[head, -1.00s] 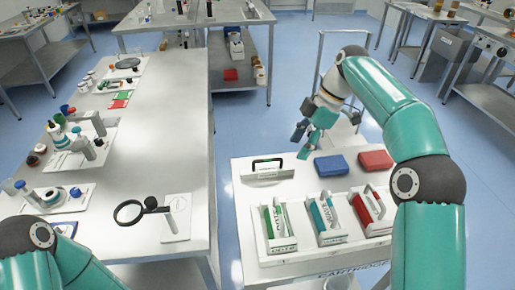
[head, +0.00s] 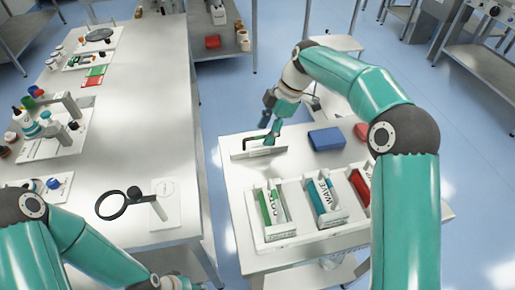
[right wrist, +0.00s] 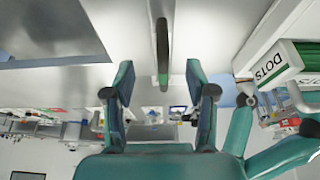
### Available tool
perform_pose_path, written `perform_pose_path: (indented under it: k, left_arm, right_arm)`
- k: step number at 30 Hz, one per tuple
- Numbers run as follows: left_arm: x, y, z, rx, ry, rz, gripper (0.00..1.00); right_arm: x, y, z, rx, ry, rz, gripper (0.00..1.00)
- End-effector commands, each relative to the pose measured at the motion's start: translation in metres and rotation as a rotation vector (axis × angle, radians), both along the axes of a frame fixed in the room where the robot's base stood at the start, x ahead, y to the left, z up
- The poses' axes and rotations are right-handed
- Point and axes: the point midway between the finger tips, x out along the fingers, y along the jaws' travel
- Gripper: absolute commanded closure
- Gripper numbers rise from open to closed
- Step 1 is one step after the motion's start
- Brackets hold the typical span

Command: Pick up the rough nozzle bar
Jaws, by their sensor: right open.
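A dark, arched bar (head: 250,142) stands on a white plate-like holder (head: 245,156) at the back left corner of the right-hand table; I take it for the rough nozzle bar, though no name is readable. My right gripper (head: 271,138) is at its right end in the head view, partly covering it. In the right wrist view, my right gripper (right wrist: 161,85) is open, its fingers wide apart. A long dark bar with a green end (right wrist: 162,50) shows between and beyond the fingertips, with nothing gripped. My left arm enters at the lower left; its fingers are not visible.
A tray (head: 312,243) with green, teal and red cartridges stands at the front of the right-hand table. A blue box (head: 326,139) and a red box (head: 362,131) lie behind it. The long left table (head: 150,110) carries a magnifier (head: 112,205) and several small tools.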

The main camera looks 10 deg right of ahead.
Motion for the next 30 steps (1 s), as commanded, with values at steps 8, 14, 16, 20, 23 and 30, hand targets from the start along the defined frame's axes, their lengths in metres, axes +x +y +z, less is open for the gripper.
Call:
perform_pose_path:
  k: [8,14,16,20,23,30]
  left_arm:
    - [0.000,0.000,0.004,0.000,0.000,0.000,0.60]
    - [0.000,0.000,0.011,0.000,0.000,0.000,0.60]
    - [0.000,0.000,0.012,0.000,0.000,0.000,0.60]
    - [0.000,0.000,0.013,0.000,0.000,0.000,0.60]
    - [0.000,0.000,0.012,0.000,0.000,0.000,0.60]
    - [0.000,0.000,0.012,0.000,0.000,0.000,0.60]
  right_arm:
    - [-0.001,0.005,-0.016,0.000,0.002,-0.002,0.44]
    - [-0.002,0.016,-0.043,0.000,0.003,-0.003,0.44]
    - [-0.002,0.018,-0.050,0.000,0.002,-0.003,0.44]
    - [-0.002,0.021,-0.057,0.000,0.000,-0.004,0.44]
    - [-0.001,0.020,-0.057,0.000,-0.001,-0.005,0.44]
    - [-0.002,0.020,-0.057,0.000,0.000,-0.004,0.69]
